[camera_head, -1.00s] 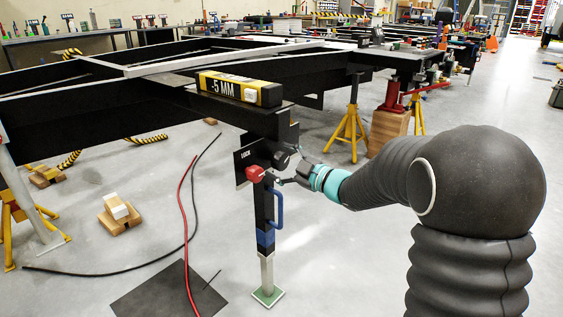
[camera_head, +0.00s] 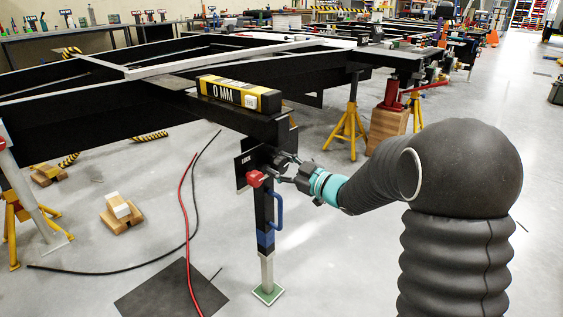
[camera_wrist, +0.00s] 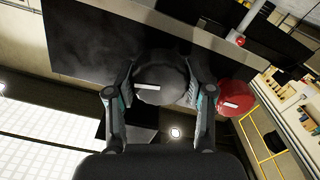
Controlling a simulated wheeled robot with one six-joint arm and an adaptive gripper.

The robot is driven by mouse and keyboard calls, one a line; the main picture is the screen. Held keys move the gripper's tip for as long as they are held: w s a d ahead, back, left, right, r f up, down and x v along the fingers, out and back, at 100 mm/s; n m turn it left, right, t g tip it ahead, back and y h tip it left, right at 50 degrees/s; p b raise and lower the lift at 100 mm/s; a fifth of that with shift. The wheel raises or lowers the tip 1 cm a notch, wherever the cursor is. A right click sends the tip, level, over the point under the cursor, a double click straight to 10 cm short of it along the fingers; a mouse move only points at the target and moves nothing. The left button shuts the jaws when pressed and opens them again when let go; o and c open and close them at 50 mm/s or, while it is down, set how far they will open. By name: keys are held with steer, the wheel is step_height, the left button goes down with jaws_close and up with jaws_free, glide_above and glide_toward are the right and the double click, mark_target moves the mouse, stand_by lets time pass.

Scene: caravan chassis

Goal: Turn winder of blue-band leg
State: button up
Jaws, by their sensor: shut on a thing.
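The blue-band leg (camera_head: 266,238) stands upright under the chassis corner, with a green foot plate (camera_head: 268,292) on the floor. Its winder is a dark round knob (camera_wrist: 161,80) with a white mark, facing my wrist camera. My gripper (camera_head: 288,168) is shut on the winder, with one finger on each side of it (camera_wrist: 158,98). A red knob (camera_head: 256,179) sits just below on the leg, beside a plate marked LOCK (camera_head: 246,165). A yellow and black level box (camera_head: 238,95) on the beam reads 0 MM. In the head view my fingers partly hide the winder.
A blue handle (camera_head: 278,210) juts from the leg's right side. A red and a black cable (camera_head: 184,215) lie on the floor to the left, near a dark mat (camera_head: 150,295). A yellow stand (camera_head: 350,130) and a wood block (camera_head: 388,128) stand behind.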

steer(key=o, duration=1.2)
steer(key=shift+c, duration=0.2)
steer(key=v, duration=1.2)
steer(key=shift+s, duration=0.1)
